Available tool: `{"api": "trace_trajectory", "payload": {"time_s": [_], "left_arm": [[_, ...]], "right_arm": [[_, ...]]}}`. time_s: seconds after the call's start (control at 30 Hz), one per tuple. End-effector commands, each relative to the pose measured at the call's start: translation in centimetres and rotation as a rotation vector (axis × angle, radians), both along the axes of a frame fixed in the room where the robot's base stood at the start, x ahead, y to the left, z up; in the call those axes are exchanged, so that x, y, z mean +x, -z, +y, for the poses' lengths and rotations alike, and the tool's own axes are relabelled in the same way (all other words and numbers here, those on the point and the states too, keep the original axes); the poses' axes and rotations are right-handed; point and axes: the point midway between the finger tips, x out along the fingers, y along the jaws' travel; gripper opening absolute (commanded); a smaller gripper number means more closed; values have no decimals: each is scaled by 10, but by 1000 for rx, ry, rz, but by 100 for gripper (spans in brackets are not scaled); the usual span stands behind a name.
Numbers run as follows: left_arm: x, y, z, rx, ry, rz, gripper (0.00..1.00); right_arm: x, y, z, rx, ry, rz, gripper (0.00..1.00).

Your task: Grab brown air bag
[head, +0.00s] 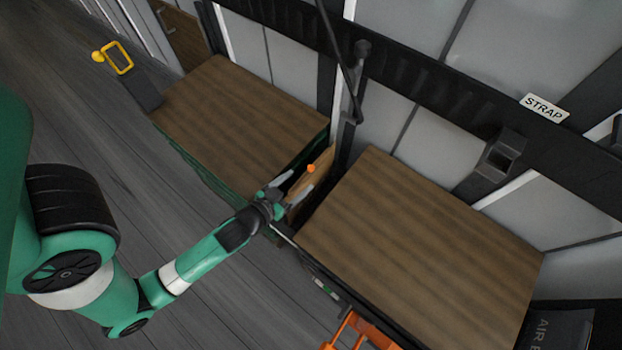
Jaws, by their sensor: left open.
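The brown air bag (321,170) stands on edge in the narrow gap between two large wood-topped loads, with a small orange piece on its near upper part. My left gripper (299,184) is at the near end of the gap, its fingers open and pointing toward the bag. The near part of the bag is close to or between the fingers; I cannot tell whether they touch it. The bag's lower part is hidden in the gap. My right gripper is not in view.
One wood-topped load (235,120) is at the left, the other (420,250) at the right. A dark wall rail carries a STRAP sign (544,108). A dark bin with partly cut-off "AIR" lettering (560,330) is at lower right. Orange equipment (360,332) stands at the bottom.

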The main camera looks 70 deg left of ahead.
Motion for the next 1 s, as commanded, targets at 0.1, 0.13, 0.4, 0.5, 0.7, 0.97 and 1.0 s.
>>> {"api": "trace_trajectory", "payload": {"time_s": [0.1, 0.13, 0.4, 0.5, 0.7, 0.97, 1.0], "left_arm": [[12, 7, 7, -1, 0, 0, 78], [14, 7, 8, 1, 0, -1, 78], [30, 11, 20, 1, -1, -3, 78], [45, 18, 30, 1, -1, -2, 78], [57, 22, 36, -1, 1, 1, 78], [57, 22, 36, 0, 1, 1, 58], [57, 22, 36, 0, 1, 1, 50]], "right_arm": [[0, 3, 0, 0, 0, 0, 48], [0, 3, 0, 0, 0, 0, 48], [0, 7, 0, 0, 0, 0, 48], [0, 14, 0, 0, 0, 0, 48], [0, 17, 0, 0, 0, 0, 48], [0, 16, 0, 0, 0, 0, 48], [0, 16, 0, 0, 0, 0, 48]]}}
